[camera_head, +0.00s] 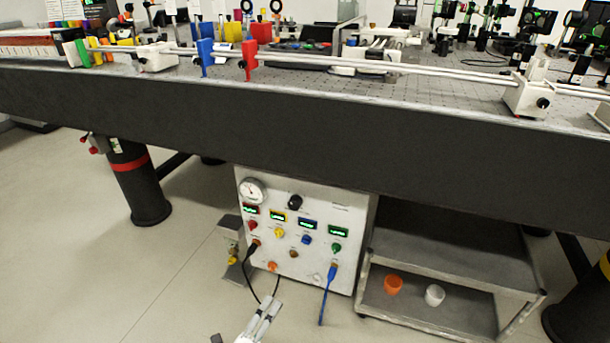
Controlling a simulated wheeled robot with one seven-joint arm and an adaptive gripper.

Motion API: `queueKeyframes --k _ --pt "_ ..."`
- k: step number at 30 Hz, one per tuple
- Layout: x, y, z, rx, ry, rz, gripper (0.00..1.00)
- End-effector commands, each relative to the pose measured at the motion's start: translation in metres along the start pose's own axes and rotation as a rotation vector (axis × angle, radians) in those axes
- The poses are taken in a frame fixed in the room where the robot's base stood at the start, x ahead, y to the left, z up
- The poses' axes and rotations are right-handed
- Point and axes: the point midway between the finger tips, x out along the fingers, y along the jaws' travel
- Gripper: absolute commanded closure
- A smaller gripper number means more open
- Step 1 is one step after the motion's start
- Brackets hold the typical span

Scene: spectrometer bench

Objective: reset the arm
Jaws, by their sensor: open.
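My gripper (271,303) shows at the bottom edge of the head view, low in front of the white control box (312,216). Its pale fingers point up toward the box. It is open, and I see nothing between the fingers. Most of my arm is outside the picture. I cannot tell whether the gripper touches the black cable near it.
The optical bench (300,130) spans the view, with a long rail (430,68) along its front edge. A blue cable (324,300) hangs from the box. A low cart (430,312) at right holds an orange cup (393,285) and a white cup (434,295).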

Motion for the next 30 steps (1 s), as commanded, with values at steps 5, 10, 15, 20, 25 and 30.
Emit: queueKeyframes --k 5,10,15,20,25,30 --pt "0.01 -0.025 -0.002 0.101 0.092 0.004 0.55" --pt "0.022 -0.056 -0.007 0.233 0.211 0.003 0.55" --pt "0.039 -0.104 -0.02 0.433 0.392 -0.013 0.55" --pt "0.057 -0.164 -0.045 0.684 0.619 -0.059 0.55" --pt "0.067 -0.223 -0.079 0.942 0.853 -0.137 0.55" --pt "0.068 -0.277 -0.117 1.193 1.079 -0.243 0.55"
